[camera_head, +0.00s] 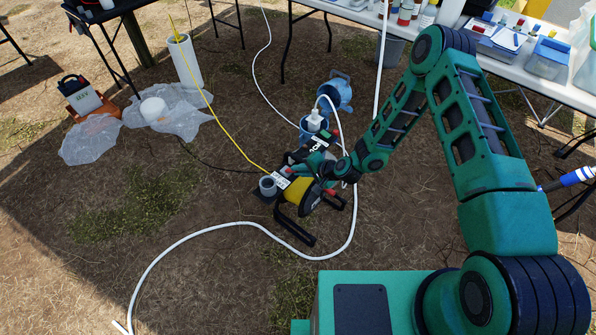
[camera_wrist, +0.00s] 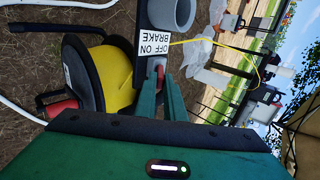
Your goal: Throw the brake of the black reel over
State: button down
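The black reel (camera_head: 308,197) with a yellow tape drum (camera_head: 293,190) stands on its frame on the ground. In the wrist view its yellow drum (camera_wrist: 112,78) is at the left, beside a dark panel with a white label (camera_wrist: 156,63) reading OFF, ON and BRAKE.
A grey round holder (camera_head: 267,185) sits at the reel's side. Yellow tape runs to a white standpipe (camera_head: 185,62). A white hose (camera_head: 215,229) loops around the reel. A blue bucket (camera_head: 339,92) stands behind, and a loaded table (camera_head: 530,68) is at the back right.

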aim_at(288, 169)
jog(key=shift+w+a+r, duration=0.2)
jog(key=shift+a+r, duration=0.1)
jog(key=shift+a, duration=0.1)
jog(key=c, duration=2.5)
grip_release()
jog(key=shift+w+a+r+g+h, duration=0.7)
jog(key=shift+w+a+r+h, duration=0.1)
jog(key=shift+w+a+r, duration=0.15)
jog(key=shift+o, duration=0.5)
jog(key=shift+w+a+r+g+h, duration=0.2)
jog(key=shift+w+a+h, duration=0.15)
jog(key=shift+a, duration=0.15)
jog(key=shift+w+a+r+g+h, duration=0.2)
jog(key=shift+w+a+h, duration=0.1)
jog(key=shift+a, duration=0.2)
jog(key=o, duration=0.6)
jog(key=shift+w, duration=0.1)
jog(key=shift+o, duration=0.2)
jog(key=shift+d, duration=0.15)
jog(key=v, duration=1)
jog(key=shift+s+d, duration=0.15)
jog(key=shift+s, duration=0.1)
